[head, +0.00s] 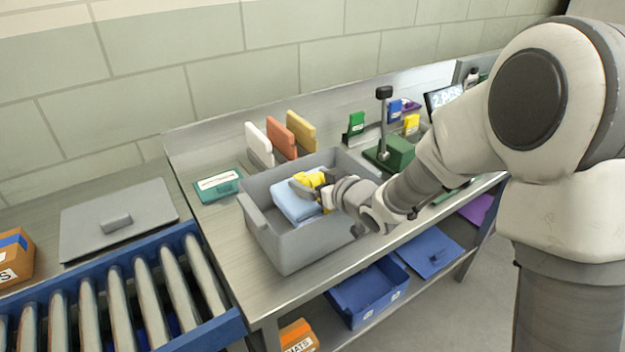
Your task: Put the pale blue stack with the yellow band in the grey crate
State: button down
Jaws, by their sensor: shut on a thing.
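A yellow band (311,180) shows at the stack's upper right, partly hidden by my gripper. My gripper (308,189) reaches in over the crate from the right and is shut on the stack near the band. The crate stands open on the steel bench. The stack's underside and the crate floor beneath it are hidden, so I cannot tell whether it touches the floor. My arm covers part of the crate's right side.
White, orange and yellow upright panels (282,138) stand behind the crate. A teal box (218,185) lies left of it, a green stand (390,153) behind right. A roller conveyor (125,295) and a grey lid (117,219) are at left.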

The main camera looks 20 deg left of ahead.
jog(key=shift+f+b, duration=0.55)
jog(key=shift+b, duration=0.05)
grip_release()
jog(key=shift+r+p, duration=0.45)
jog(key=shift+p, duration=0.1)
jog(key=p+v, duration=0.1)
jog(key=v, duration=1.1)
jog(key=shift+d+r, duration=0.15)
